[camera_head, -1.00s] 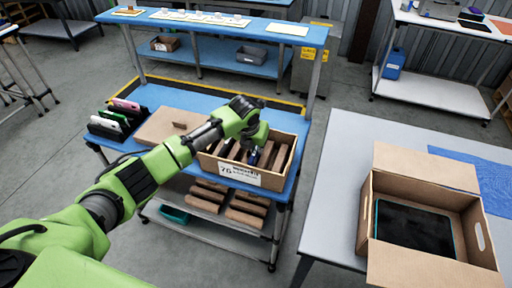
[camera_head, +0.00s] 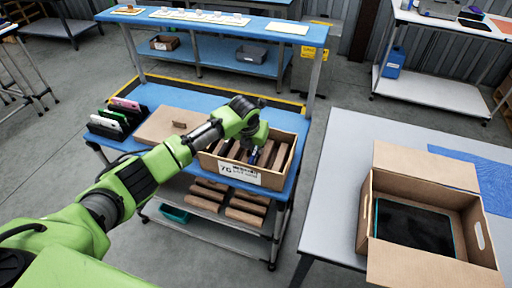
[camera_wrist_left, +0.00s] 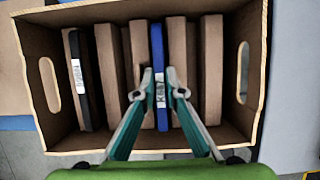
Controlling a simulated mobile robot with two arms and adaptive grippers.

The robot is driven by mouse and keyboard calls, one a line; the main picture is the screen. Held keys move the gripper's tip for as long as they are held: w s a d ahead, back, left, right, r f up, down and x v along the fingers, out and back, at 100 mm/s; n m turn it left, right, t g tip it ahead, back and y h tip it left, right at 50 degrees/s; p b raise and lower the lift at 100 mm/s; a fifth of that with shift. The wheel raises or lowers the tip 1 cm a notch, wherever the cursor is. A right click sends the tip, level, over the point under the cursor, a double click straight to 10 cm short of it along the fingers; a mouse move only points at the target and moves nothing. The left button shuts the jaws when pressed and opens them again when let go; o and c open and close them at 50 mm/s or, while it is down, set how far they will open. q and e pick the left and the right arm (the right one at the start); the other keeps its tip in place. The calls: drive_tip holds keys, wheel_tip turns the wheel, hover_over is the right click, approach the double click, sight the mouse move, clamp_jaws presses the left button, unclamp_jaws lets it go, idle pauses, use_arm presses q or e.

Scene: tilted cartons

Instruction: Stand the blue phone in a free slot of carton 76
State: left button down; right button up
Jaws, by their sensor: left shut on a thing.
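Carton 76 (camera_head: 240,171) stands tilted on the blue cart top, with brown dividers (camera_wrist_left: 183,60) forming slots inside. My left gripper (camera_wrist_left: 164,92) reaches down into it and is shut on the blue phone (camera_wrist_left: 157,45). The phone stands on edge between two dividers in the wrist view, right of the carton's middle. How deep it sits is hard to tell. A dark phone (camera_wrist_left: 83,90) stands in a slot at the left. In the head view my left gripper (camera_head: 254,152) largely hides the blue phone. My right gripper is not in view.
Brown blocks (camera_head: 205,197) fill the shelf below.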

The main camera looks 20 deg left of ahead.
use_arm(q)
drive_tip(key=c, duration=2)
unclamp_jaws()
drive_tip(key=v, duration=1.2)
drive_tip(key=shift+r, duration=0.15)
wheel_tip(320, 180, up, 7)
drive_tip(key=p, duration=0.8)
